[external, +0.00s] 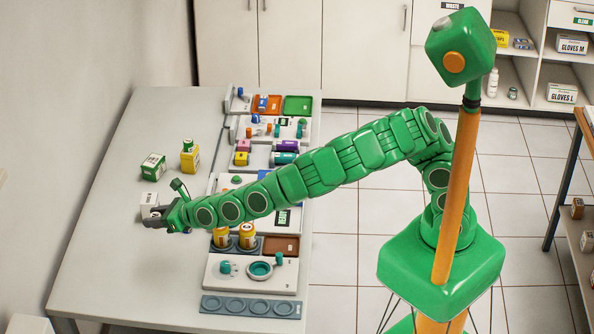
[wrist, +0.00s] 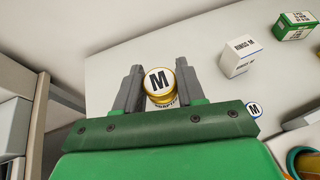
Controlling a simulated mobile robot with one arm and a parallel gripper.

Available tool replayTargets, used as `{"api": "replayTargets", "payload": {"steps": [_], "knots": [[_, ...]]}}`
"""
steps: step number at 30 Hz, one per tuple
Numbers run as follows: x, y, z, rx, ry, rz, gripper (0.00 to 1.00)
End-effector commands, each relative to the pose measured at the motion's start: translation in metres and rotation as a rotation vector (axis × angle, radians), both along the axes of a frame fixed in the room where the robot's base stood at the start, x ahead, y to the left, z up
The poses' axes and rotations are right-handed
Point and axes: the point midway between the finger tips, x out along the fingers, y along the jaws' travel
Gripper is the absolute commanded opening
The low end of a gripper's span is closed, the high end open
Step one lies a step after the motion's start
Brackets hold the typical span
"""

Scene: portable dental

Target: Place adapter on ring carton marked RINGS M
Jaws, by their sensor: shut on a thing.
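The adapter (wrist: 159,82) is a short yellow cylinder with a white top marked M. It sits between the two fingers of my gripper (wrist: 158,88) in the wrist view, and the gripper is shut on it. The ring carton marked RINGS M (wrist: 242,53) is a white box on the table, to the right of the gripper and apart from it in the wrist view. In the external view, the carton (external: 148,200) stands just beyond my gripper (external: 160,221), which partly covers it. The adapter cannot be made out there.
A green-and-white carton (external: 153,166) and a yellow box (external: 190,160) with a green-topped item on it stand farther back on the table (external: 110,250). Trays, orange jars (external: 247,235) and a teal ring (external: 260,270) line the right side. The table's left part is clear.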

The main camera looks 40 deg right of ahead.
Motion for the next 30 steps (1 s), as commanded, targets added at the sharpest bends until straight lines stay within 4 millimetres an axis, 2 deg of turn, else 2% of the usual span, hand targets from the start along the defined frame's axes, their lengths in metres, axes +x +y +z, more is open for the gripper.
{"api": "replayTargets", "payload": {"steps": [1, 3, 27, 30], "knots": [[0.000, 0.001, 0.017, 0.008, -0.001, -0.002, 0.09], [-0.001, 0.001, 0.035, 0.008, -0.001, -0.002, 0.09], [-0.001, 0.002, 0.175, 0.009, 0.002, 0.002, 0.09], [0.000, 0.001, 0.188, 0.008, -0.001, 0.000, 0.09]]}}
